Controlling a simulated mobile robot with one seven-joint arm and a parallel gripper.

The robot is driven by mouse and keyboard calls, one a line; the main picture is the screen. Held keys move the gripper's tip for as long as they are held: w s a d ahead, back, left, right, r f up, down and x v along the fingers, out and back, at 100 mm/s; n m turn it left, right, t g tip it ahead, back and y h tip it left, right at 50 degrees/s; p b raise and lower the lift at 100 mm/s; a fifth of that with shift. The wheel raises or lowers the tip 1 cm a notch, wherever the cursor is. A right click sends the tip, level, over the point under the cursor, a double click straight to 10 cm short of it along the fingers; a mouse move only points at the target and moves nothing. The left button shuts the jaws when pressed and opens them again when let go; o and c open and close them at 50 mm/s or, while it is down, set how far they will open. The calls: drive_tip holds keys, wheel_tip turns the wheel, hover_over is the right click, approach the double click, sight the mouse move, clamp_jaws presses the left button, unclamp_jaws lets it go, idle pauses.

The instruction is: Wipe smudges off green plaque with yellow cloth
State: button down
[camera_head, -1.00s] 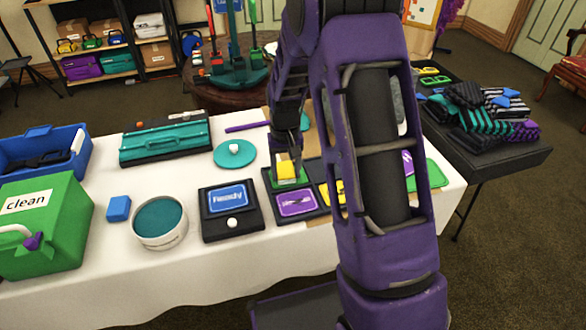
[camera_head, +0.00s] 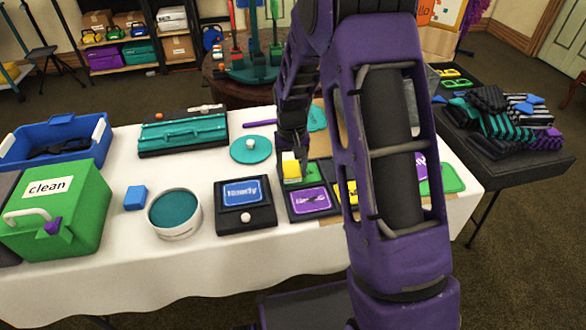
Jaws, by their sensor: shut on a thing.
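My gripper (camera_head: 291,154) is shut on a yellow cloth (camera_head: 291,170), which looks like a small block with a pale upper part. The cloth is at the left part of a green plaque (camera_head: 305,178), in the upper left of a dark board on the table. The cloth covers some of this plaque; any smudges on it are too small or hidden to tell. I cannot tell whether the cloth is touching the plaque. My arm hides much of the board's right side.
A yellow plaque (camera_head: 349,186) shows beside my arm, and a green one (camera_head: 452,178) lies beyond it. Left of the board are a "Ready" panel (camera_head: 260,217), a round tub (camera_head: 174,230), a blue block (camera_head: 135,197) and a green "clean" box (camera_head: 85,212). A teal disc (camera_head: 240,155) lies behind.

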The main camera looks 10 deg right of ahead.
sight(310, 177)
drive_tip(key=shift+d, duration=2.45)
drive_tip(key=shift+r+p, duration=2.15)
drive_tip(key=shift+r, duration=0.85)
drive_tip(key=shift+r, duration=0.1)
wheel_tip(310, 177, up, 3)
drive_tip(key=shift+f+p, duration=0.1)
drive_tip(key=shift+p, duration=0.9)
